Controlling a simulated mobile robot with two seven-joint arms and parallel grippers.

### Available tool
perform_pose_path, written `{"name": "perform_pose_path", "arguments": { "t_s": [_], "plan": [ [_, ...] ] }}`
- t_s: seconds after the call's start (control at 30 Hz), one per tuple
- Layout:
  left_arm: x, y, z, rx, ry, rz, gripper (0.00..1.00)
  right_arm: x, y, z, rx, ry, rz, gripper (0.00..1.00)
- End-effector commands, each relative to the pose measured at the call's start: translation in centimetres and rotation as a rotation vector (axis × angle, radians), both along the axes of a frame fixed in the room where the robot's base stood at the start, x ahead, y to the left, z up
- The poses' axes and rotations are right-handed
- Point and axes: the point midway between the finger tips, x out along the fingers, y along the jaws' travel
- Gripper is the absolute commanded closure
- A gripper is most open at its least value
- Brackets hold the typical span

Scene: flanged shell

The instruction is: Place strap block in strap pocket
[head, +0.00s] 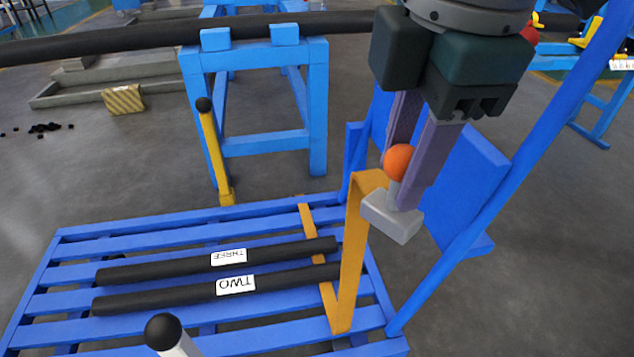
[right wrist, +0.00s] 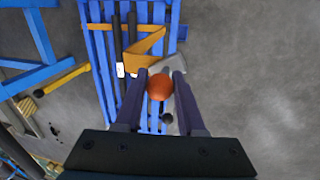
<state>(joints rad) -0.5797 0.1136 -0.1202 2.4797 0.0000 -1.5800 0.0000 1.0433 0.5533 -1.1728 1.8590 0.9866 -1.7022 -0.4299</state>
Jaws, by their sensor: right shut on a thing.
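The strap block (head: 392,216) is a light grey block with an orange ball knob (head: 398,162) on a short stem. My right gripper (head: 404,178) points down and is shut on this knob, holding the block in the air at the right end of the blue slatted rack (head: 85,233). An orange-yellow strap (head: 354,245) runs from the block down to the rack. In the right wrist view the knob (right wrist: 160,87) sits between the fingers, with the strap (right wrist: 146,50) beyond it. I cannot clearly make out the strap pocket. My left gripper is not in view.
Two black bars, labelled THREE (head: 180,264) and TWO (head: 175,295), lie on the rack. Blue upright panels (head: 465,185) and a slanted blue post (head: 520,170) stand close right of the block. A yellow post (head: 214,155) and a blue stand (head: 255,60) are behind.

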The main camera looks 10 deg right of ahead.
Motion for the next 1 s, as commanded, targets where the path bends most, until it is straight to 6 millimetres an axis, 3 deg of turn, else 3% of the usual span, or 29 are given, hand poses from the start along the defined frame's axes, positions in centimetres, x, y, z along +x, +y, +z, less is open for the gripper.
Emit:
{"name": "perform_pose_path", "arguments": {
  "t_s": [0.03,0.5,0.63,0.87,1.0],
  "plan": [
    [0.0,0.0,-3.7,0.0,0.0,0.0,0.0,0.0,0.2,-4.3,0.003,0.004,0.07,1.0],
    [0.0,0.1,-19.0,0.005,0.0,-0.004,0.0,-0.1,1.1,-25.1,0.003,0.002,0.756,1.0],
    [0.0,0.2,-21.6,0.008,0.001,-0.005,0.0,-0.3,1.1,-28.8,0.002,0.001,0.891,1.0],
    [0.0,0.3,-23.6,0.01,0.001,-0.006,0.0,-0.4,1.1,-31.9,0.0,-0.001,1.007,1.0],
    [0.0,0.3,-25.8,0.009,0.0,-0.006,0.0,-0.5,1.1,-35.1,0.001,0.001,1.017,1.0]
  ]
}}
